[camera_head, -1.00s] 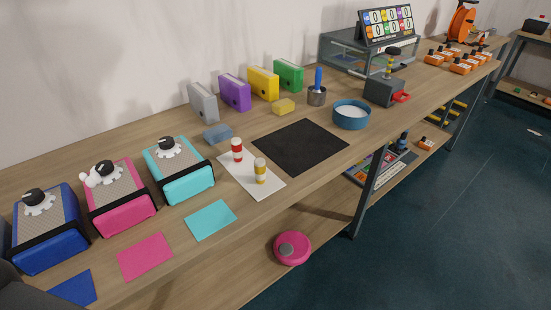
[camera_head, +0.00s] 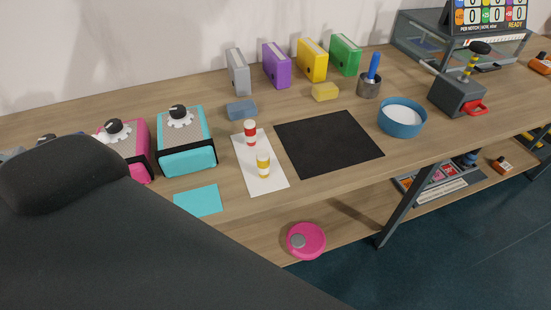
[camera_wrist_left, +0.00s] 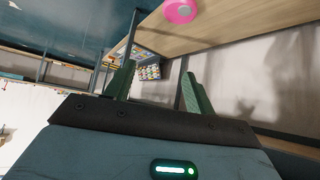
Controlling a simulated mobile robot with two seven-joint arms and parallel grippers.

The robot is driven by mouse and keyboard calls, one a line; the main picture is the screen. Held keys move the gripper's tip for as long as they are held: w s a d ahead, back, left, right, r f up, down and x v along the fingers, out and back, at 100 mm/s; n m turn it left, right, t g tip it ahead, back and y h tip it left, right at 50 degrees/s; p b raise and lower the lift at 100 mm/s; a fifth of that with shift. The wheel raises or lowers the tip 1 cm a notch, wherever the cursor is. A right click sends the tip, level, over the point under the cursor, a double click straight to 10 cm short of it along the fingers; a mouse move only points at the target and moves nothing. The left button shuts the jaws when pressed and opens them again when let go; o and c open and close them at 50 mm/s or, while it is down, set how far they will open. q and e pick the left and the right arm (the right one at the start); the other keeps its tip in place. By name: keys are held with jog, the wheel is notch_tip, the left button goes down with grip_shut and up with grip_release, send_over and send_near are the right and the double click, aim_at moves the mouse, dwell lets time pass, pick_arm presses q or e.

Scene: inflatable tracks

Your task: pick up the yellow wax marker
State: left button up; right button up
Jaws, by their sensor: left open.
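The yellow wax marker (camera_head: 263,165) is a small white cylinder with yellow bands, standing upright on a white sheet (camera_head: 260,185) on the workbench. A similar red-banded marker (camera_head: 250,133) stands upright just behind it on the same sheet. My left gripper (camera_wrist_left: 157,88) shows in the left wrist view with its two green fingers spread apart and nothing between them. The marker does not show in that view. In the head view my dark left arm fills the lower left, and its fingers are not visible. My right gripper is not in view.
A black mat (camera_head: 328,142) lies right of the sheet, with a blue bowl (camera_head: 402,117) beyond. A cyan box (camera_head: 187,140) and a cyan card (camera_head: 198,201) are to the left. Binders stand along the wall. A pink round object (camera_head: 306,240) sits on the lower shelf.

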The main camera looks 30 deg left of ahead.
pick_arm(q)
jog(key=w+d+r+m+t+h, duration=0.35)
jog(key=w+r+m, duration=0.25)
jog(key=w+r, duration=0.25)
jog(key=w+d+r+m+t+h, duration=0.3)
jog(key=w+d+r+m+t, duration=0.25)
jog(key=w, duration=0.45)
jog(key=w+d+r+m+g+h+b, duration=0.15)
jog(key=d+r+m+g+h, duration=0.25)
jog(key=r+m+h, duration=0.45)
notch_tip(320, 180, up, 5)
jog(key=m+g+y+b, duration=0.1)
jog(key=m+g+y, duration=1.45)
jog(key=m, duration=1.85)
send_over(263, 163)
jog(key=w, duration=0.2)
jog(key=shift+a+r+t+y, duration=0.1)
jog(key=shift+a+t+y, duration=0.05)
jog(key=shift+t+y, duration=0.6)
jog(key=shift+f, duration=1.35)
jog(key=f, duration=0.4)
jog(key=shift+s+a+f, duration=0.1)
jog(key=shift+s+a, duration=0.2)
jog(key=shift+f, duration=0.5)
jog(key=c, duration=1.1)
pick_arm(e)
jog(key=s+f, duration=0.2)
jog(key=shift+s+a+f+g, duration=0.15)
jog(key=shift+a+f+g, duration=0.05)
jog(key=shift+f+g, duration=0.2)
